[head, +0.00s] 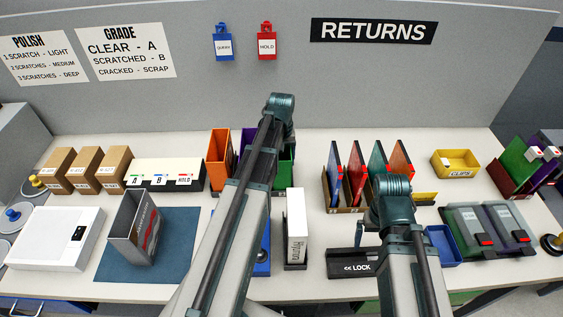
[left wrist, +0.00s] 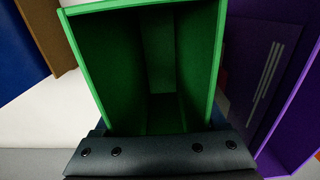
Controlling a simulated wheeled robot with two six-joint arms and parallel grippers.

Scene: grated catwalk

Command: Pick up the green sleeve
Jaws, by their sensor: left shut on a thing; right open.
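The green sleeve (left wrist: 215,60) is an open-topped, hollow box that fills the middle of the left wrist view. In the head view a strip of the green sleeve (head: 287,177) shows just right of my left arm, which hides the rest. My left gripper (left wrist: 155,150) is shut on the near edge of the sleeve; its black pad spans the bottom of the wrist view. Whether the sleeve's base touches the table is hidden. My right gripper (head: 391,187) is open at the right of the head view, apart from the sleeve; its fingers are hard to make out.
An orange sleeve (head: 219,158) and a purple sleeve (left wrist: 296,110) stand close beside the green one. A white upright box (head: 296,228) stands nearer on the table. A rack of several coloured cases (head: 335,172) is to the right. A grey panel stands behind.

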